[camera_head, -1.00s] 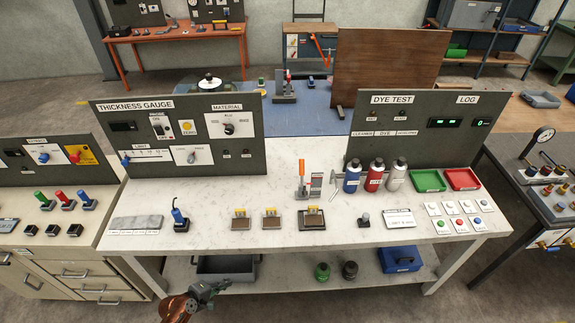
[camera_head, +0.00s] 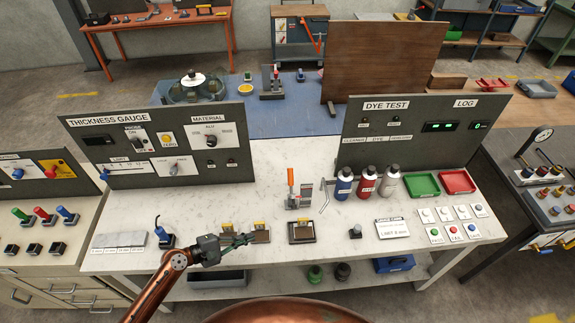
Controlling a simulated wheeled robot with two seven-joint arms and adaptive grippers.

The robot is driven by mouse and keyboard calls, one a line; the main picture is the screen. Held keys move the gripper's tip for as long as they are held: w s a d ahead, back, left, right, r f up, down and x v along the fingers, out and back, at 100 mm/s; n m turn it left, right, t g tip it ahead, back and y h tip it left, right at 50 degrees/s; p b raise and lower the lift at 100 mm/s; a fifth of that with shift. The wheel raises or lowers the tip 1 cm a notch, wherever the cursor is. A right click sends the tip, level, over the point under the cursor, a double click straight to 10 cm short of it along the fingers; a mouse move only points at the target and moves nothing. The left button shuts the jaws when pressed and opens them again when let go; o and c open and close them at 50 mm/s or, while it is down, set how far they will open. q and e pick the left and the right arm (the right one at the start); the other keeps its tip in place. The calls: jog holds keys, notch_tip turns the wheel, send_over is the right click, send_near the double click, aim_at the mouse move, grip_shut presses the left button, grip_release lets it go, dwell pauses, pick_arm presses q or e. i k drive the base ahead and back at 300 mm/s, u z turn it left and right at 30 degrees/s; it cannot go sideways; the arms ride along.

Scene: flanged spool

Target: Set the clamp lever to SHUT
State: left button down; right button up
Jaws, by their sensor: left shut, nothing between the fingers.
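The clamp (camera_head: 298,200) stands on the white bench, right of its middle, in front of the gap between the two panels. Its orange lever (camera_head: 291,179) points up, close to upright. A small plate stands beside the lever; its lettering is too small to read. My left gripper (camera_head: 243,238) is at the bench's front edge, left of and nearer than the clamp, well apart from it. It is shut and empty, and it covers part of a small block with a yellow top. My right gripper is not in view.
Blue, red and white bottles (camera_head: 367,183) stand right of the clamp, with a grey T-shaped piece (camera_head: 324,194) between. A blue-handled tool (camera_head: 163,238) stands at left. The bench behind my gripper is clear.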

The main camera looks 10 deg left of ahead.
aim_at(290, 178)
jog(key=i, duration=0.9)
